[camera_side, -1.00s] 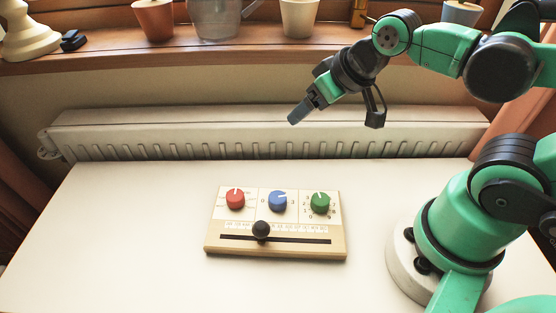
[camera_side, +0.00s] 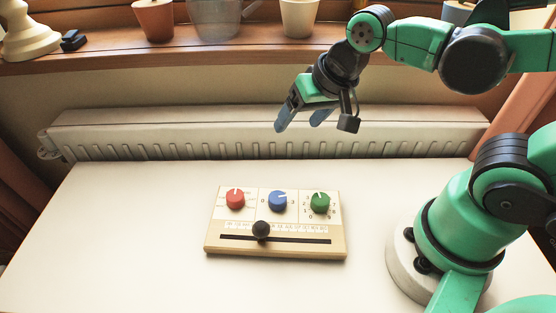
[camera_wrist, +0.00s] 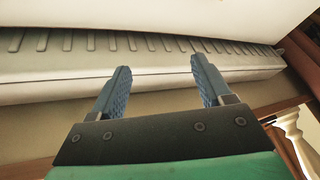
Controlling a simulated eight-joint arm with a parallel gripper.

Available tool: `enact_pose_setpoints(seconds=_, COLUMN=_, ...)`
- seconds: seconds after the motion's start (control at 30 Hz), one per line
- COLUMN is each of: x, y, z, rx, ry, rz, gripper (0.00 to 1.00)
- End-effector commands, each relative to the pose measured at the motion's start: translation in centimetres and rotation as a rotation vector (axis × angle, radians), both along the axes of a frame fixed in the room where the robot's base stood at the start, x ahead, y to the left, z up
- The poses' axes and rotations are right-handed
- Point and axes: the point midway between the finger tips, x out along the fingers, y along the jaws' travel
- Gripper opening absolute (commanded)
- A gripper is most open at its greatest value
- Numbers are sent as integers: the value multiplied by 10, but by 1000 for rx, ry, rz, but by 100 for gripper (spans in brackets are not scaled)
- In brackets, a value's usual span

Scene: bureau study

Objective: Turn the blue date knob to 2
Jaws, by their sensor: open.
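The blue knob (camera_side: 277,201) sits in the middle of a wooden panel (camera_side: 225,247) on the white table, between a red knob (camera_side: 235,199) and a green knob (camera_side: 320,203). Its white pointer line points to the right, a little upward. Marks 0 and 3 show beside it; other marks are too small to read. My gripper (camera_side: 301,120) is open and empty, high above and behind the panel, in front of the radiator. In the wrist view its two blue fingers (camera_wrist: 163,84) stand apart with nothing between them; the panel is not in that view.
A slider with a black ball (camera_side: 261,230) runs along the panel's front. The white table (camera_side: 120,240) is clear around the panel. A radiator (camera_side: 150,135) stands behind it. The windowsill above holds pots (camera_side: 154,20) and a black object (camera_side: 73,41).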

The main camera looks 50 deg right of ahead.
Motion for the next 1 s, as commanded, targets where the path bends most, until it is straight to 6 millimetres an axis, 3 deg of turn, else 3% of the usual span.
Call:
enact_pose_setpoints(seconds=0.2, x=-5, y=41, z=-21, rx=207, ry=275, rz=-541, gripper=72)
enact_pose_setpoints(seconds=0.43, x=-15, y=67, z=-39, rx=235, ry=421, rz=-998, gripper=72)
enact_pose_setpoints(seconds=0.6, x=-18, y=73, z=-45, rx=229, ry=442, rz=-1120, gripper=72)
enact_pose_setpoints(seconds=1.0, x=-18, y=73, z=-84, rx=231, ry=442, rz=-1128, gripper=72)
